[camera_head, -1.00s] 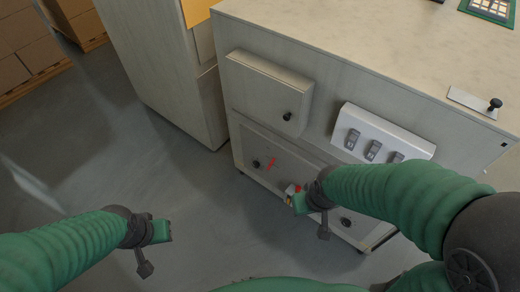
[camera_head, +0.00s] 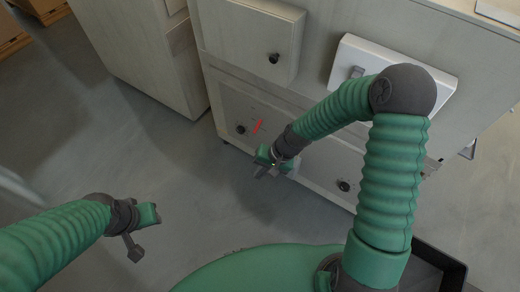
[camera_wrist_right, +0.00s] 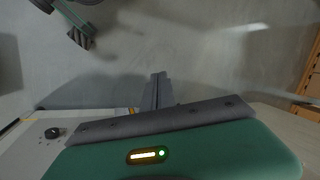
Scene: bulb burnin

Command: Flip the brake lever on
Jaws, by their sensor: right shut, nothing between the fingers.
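The red lever is not visible in that view. My left gripper (camera_head: 142,232) hangs over the floor at the lower left; its finger opening is too unclear to tell.
Black knobs (camera_head: 241,129) and (camera_head: 343,186) sit on the lower panel. Above are a box with a black knob (camera_head: 274,58) and a white switch panel (camera_head: 440,82), partly hidden by my right arm. Open floor (camera_head: 120,130) lies to the left.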

